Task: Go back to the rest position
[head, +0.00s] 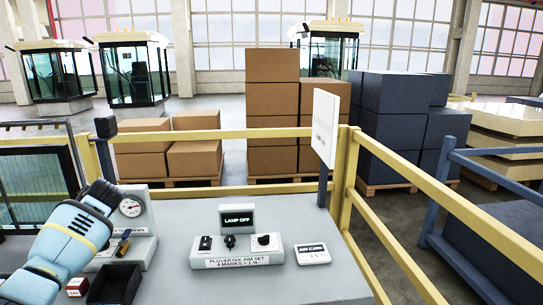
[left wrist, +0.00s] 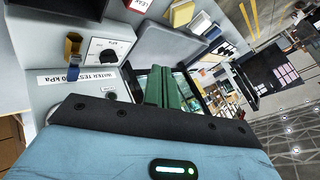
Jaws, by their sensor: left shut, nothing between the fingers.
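My left arm comes in at the lower left of the head view, blue with a dark end (head: 103,193), over the left part of the grey bench. In the left wrist view my left gripper (left wrist: 167,75) shows as two dark green fingers lying together, shut with nothing between them. Beyond the fingers is a grey panel (left wrist: 178,42), and they look clear of it, though the exact gap cannot be told. My right gripper is in neither view.

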